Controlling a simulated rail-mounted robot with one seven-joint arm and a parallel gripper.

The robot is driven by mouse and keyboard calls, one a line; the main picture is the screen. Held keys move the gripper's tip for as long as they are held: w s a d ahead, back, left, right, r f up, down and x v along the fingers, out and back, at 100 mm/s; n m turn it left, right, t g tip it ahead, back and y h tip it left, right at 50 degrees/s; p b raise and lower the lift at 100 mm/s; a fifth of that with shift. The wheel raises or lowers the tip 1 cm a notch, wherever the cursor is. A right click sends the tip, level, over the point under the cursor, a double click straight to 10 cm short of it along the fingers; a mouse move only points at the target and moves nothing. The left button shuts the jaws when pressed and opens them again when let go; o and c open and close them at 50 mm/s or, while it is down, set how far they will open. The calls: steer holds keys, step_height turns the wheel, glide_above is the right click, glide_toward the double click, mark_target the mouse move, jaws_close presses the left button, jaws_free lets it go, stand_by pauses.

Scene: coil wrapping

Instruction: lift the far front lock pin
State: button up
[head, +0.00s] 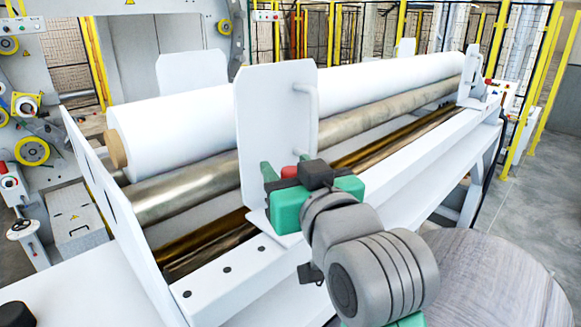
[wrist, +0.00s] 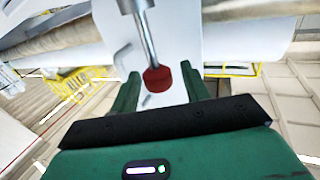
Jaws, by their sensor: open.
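A lock pin with a red knob (wrist: 158,79) and a grey metal shaft (wrist: 144,35) is seen close up in the wrist view. In the head view the red knob (head: 289,172) shows beside the near white upright plate (head: 275,125). My gripper (wrist: 160,76) is open, with its green fingers on either side of the knob; I cannot tell whether they touch it. In the head view my gripper (head: 300,176) is at the plate's lower part, and my wrist hides much of the pin.
A white roll (head: 175,135) lies behind the plate, with metal rollers (head: 185,193) in front of it. A similar plate with a red part (head: 488,82) stands at the far right end. The white frame beam (head: 425,150) runs beside my arm. A grey round surface (head: 490,275) is at lower right.

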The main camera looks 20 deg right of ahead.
mark_target(291, 169)
jaws_close()
step_height(291, 169, up, 3)
steer(key=shift+r+p, duration=0.1)
steer(key=shift+p, duration=1.15)
jaws_free()
steer(key=s+b, duration=0.2)
steer(key=s, duration=0.6)
steer(key=shift+a, duration=0.15)
